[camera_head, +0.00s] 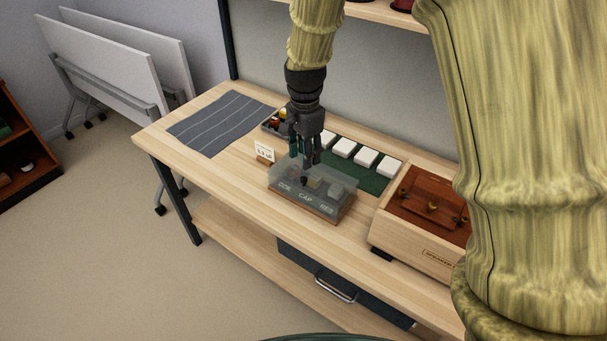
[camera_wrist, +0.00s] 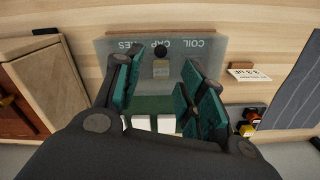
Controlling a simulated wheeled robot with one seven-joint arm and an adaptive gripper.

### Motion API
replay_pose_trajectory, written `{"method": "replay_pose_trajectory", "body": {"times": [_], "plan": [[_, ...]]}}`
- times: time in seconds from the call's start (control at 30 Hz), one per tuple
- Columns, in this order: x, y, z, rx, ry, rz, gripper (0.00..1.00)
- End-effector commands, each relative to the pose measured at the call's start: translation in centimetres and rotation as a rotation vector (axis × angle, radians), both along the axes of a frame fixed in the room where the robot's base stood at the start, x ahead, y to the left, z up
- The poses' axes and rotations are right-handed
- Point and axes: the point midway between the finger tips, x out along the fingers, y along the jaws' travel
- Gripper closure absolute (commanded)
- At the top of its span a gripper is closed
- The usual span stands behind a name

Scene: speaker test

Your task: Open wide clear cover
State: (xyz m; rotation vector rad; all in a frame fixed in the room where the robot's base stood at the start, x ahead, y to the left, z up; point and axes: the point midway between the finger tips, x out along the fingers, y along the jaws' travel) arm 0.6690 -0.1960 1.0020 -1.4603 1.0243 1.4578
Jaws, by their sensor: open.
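The wide clear cover (camera_head: 345,182) lies over a low box marked COIL, CAP and RES (camera_head: 281,187) near the table's front edge. The cover appears closed. In the wrist view, the cover (camera_wrist: 205,62) shows a small black knob (camera_wrist: 160,52) near its front edge, and a yellowish block shows through it. My gripper (camera_head: 307,160) hangs over the cover, pointing down. In the wrist view, my gripper (camera_wrist: 165,88) has its teal-padded fingers apart, with nothing between them. The knob lies ahead of the fingers; I cannot tell the exact height gap.
A wooden speaker box (camera_head: 411,240) stands to the right. Several white blocks (camera_head: 365,158) sit on a green mat (camera_head: 374,183) behind. A small card (camera_head: 264,152), a parts tray (camera_head: 270,123) and a striped grey cloth (camera_head: 222,122) are left. Bare table lies in front.

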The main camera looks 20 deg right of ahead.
Motion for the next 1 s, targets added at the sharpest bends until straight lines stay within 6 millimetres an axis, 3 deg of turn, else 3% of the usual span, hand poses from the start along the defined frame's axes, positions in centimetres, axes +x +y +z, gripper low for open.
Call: {"method": "replay_pose_trajectory", "body": {"times": [0.53, 1.0], "plan": [[0.0, 0.2, -6.9, 0.0, 0.003, 0.003, 0.6], [0.0, 0.2, -8.5, 0.001, 0.0, 0.002, 0.6]]}}
